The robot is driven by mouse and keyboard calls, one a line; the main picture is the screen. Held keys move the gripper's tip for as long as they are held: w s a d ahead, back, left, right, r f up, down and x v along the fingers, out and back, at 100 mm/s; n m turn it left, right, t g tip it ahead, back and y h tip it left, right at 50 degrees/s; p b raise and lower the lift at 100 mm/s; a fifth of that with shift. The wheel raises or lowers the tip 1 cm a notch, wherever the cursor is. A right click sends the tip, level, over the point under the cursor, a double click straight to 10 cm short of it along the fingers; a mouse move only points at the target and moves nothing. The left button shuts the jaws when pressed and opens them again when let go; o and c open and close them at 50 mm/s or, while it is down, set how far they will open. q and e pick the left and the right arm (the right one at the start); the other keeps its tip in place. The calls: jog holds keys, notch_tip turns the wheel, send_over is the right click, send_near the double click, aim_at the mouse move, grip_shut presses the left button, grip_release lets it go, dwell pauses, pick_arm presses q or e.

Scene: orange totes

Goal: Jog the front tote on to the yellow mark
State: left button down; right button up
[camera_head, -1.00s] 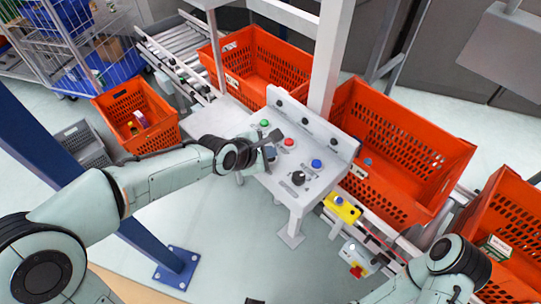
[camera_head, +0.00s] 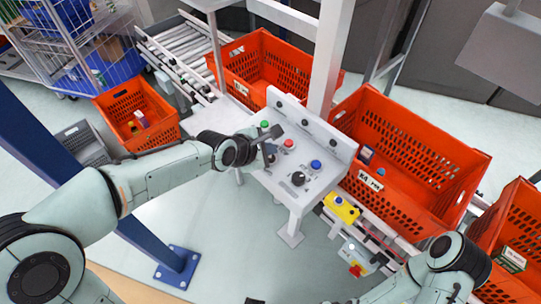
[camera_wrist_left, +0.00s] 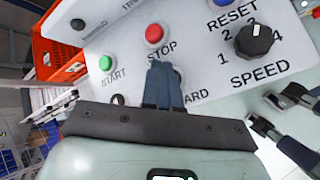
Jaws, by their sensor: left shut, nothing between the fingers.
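An orange tote with a K4 label (camera_head: 440,168) stands on the conveyor to the right of the grey control panel (camera_head: 338,146). Another orange tote (camera_head: 262,62) stands further back, left of the white post. My left gripper (camera_head: 270,154) is shut and empty over the panel. In the left wrist view its fingertips (camera_wrist_left: 163,82) are just below the red STOP button (camera_wrist_left: 154,34). They partly hide a button and a label ending in "ARD"; contact is unclear. I cannot make out a yellow mark on the conveyor.
A yellow box with a blue button (camera_head: 342,208) sits by the conveyor's near side. Another orange tote (camera_head: 515,225) is at the right edge. A tote (camera_head: 135,110) stands on the left, beside a grey crate (camera_head: 83,145). A blue post (camera_head: 60,140) rises at left.

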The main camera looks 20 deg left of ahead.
pick_arm(q)
jog(key=shift+r+p, duration=1.35)
jog(key=shift+r, duration=1.2)
jog(key=shift+w, duration=0.1)
pick_arm(e)
jog(key=w+r, duration=0.1)
jog(key=r, duration=0.2)
jog(key=shift+w+r, duration=0.15)
jog(key=shift+w, duration=0.25)
pick_arm(q)
jog(key=shift+f, duration=0.1)
pick_arm(e)
jog(key=shift+s, duration=0.15)
